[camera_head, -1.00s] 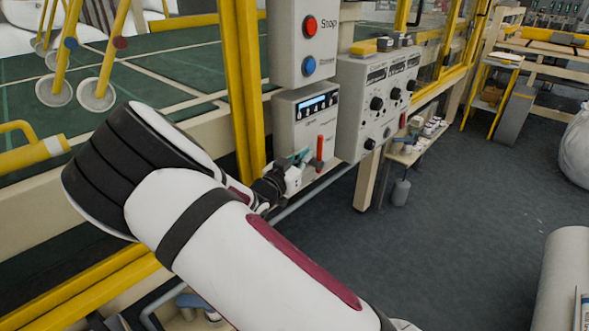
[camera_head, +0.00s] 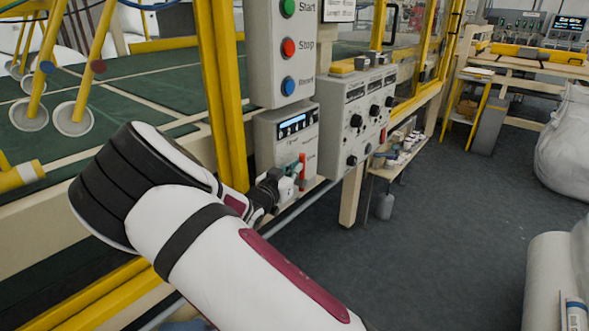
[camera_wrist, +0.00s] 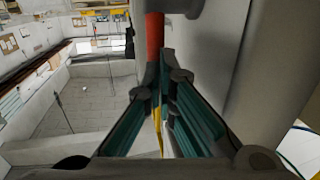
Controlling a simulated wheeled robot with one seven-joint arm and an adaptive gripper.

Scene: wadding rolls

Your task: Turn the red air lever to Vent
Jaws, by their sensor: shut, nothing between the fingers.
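The red air lever (camera_head: 302,164) stands roughly upright at the lower right of the grey air panel (camera_head: 271,146), which has a lit blue display. My gripper (camera_head: 298,169) is right beside it, its teal fingertips overlapping the lever in the head view. In the wrist view the red lever (camera_wrist: 155,36) shows at the top, just beyond the fingertips of my gripper (camera_wrist: 164,76). The fingers are shut with nothing between them. I cannot tell whether they touch the lever. The Vent marking is too small to read.
A Start, Stop and Reset button box (camera_head: 282,55) hangs above the panel. A knob box (camera_head: 358,112) juts out just to the right. A yellow post (camera_head: 220,95) stands close on the left. The floor (camera_head: 420,240) to the right is open.

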